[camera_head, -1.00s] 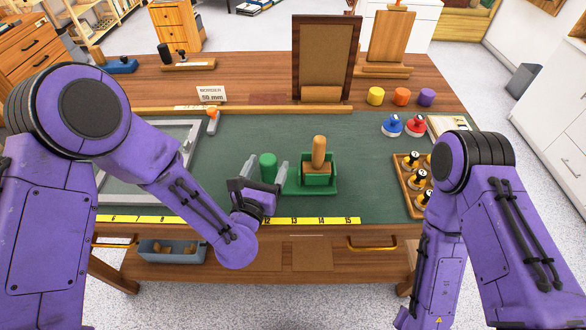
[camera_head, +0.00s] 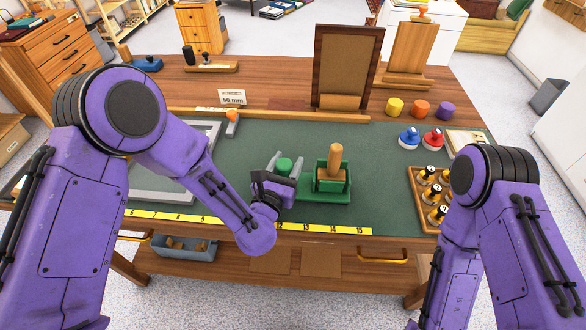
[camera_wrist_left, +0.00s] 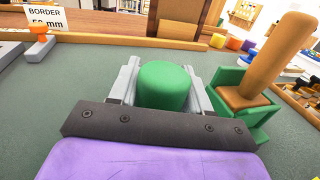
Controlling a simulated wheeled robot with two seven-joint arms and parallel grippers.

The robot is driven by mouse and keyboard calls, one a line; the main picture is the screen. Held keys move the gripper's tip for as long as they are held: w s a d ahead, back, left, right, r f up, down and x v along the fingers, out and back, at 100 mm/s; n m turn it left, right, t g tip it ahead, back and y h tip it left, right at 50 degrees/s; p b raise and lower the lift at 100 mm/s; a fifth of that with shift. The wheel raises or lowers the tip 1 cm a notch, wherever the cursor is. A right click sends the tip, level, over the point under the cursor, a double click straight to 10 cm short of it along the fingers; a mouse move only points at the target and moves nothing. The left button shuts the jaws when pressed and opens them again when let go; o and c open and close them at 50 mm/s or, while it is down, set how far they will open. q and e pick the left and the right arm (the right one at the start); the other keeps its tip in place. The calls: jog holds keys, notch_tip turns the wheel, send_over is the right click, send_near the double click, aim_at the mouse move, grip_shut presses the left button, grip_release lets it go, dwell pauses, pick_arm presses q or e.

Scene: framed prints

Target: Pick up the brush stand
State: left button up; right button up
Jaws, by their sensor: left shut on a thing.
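The brush stand (camera_head: 331,186) is a green open box on a flat green base, upright on the dark green mat. A brush with a thick wooden handle (camera_head: 334,160) stands in the box. A green rounded post (camera_head: 285,163) sits just left of the box; its join to the base is hidden. My left gripper (camera_head: 284,170) is shut on this post, one grey finger on each side. In the left wrist view, the post (camera_wrist_left: 163,84) is between the fingers and the box (camera_wrist_left: 247,120) is to the right. My right arm shows at the right, but its gripper is out of view.
A yellow ruler strip (camera_head: 250,224) runs along the front table edge. A wooden rack of black-topped pieces (camera_head: 434,195) is at the right. Red and blue knobs (camera_head: 421,139) and coloured jars (camera_head: 420,108) stand behind. A grey frame (camera_head: 170,165) lies at the left.

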pick_arm(q)
jog(key=shift+r, duration=0.55)
jog(key=s+d+r+p, duration=0.1)
jog(key=s+r+p, duration=0.7)
jog(key=s+r, duration=0.3)
jog(key=s, duration=0.3)
jog(key=shift+d+r, duration=0.25)
jog(key=shift+r, duration=0.05)
jog(key=shift+w, duration=0.1)
